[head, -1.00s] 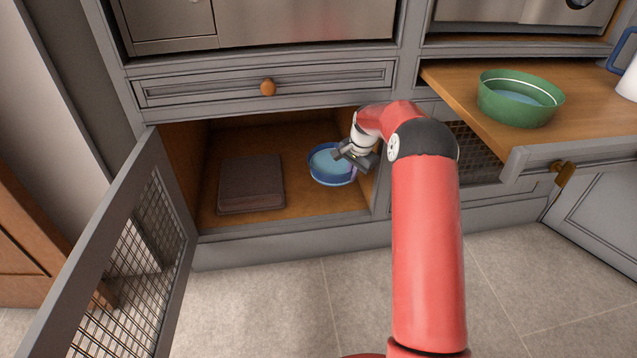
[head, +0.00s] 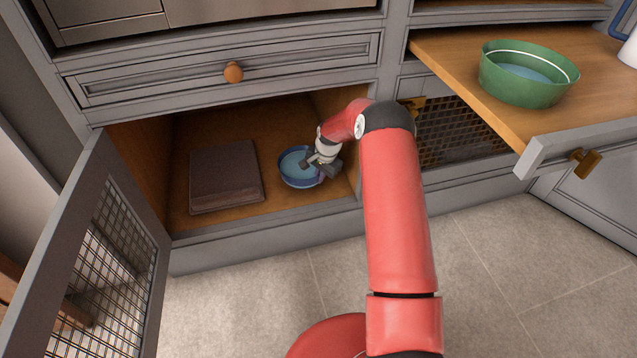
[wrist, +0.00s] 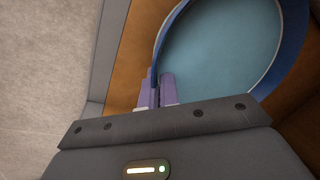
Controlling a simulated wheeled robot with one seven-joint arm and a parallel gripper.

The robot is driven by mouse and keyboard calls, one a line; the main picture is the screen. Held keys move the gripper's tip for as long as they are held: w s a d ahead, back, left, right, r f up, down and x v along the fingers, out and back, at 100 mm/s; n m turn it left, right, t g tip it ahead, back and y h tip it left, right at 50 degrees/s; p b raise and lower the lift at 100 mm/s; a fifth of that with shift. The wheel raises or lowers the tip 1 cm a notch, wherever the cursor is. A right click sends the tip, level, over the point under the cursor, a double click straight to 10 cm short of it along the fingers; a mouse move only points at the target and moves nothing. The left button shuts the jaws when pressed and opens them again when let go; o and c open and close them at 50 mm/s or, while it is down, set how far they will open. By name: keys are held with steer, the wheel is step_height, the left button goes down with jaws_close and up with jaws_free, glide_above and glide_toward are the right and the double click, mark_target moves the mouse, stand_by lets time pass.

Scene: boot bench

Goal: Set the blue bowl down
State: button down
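The blue bowl (head: 290,180) is inside the open lower cabinet, right of a brown box-like object. It looks upright, with a pale blue inside. I cannot tell whether its base touches the cabinet floor (head: 268,203). My gripper (head: 314,167) is at the bowl's right side in the head view. In the wrist view the two purple fingertips (wrist: 159,90) are close together with the bowl's rim (wrist: 160,60) between them, so my gripper is shut on the rim. The bowl's far side is cut off in the wrist view.
The brown flat box (head: 224,175) lies left of the bowl with a small gap. The mesh cabinet door (head: 115,240) stands open at left. A green bowl (head: 525,90) sits on the pulled-out wooden surface (head: 470,75) at right. The cabinet's right wall is close to my gripper.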

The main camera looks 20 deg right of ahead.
mark_target(318, 190)
steer(key=shift+s+x, duration=0.15)
steer(key=shift+x, duration=0.65)
steer(key=shift+s+x, duration=0.15)
steer(key=shift+x, duration=0.65)
steer(key=shift+d+f, duration=0.15)
steer(key=shift+f+b, duration=0.2)
steer(key=shift+b, duration=0.1)
steer(key=c, duration=1.6)
jaws_free()
steer(key=shift+c, duration=0.2)
steer(key=shift+r, duration=0.15)
steer(key=p+v, duration=0.1)
steer(key=v, duration=1.1)
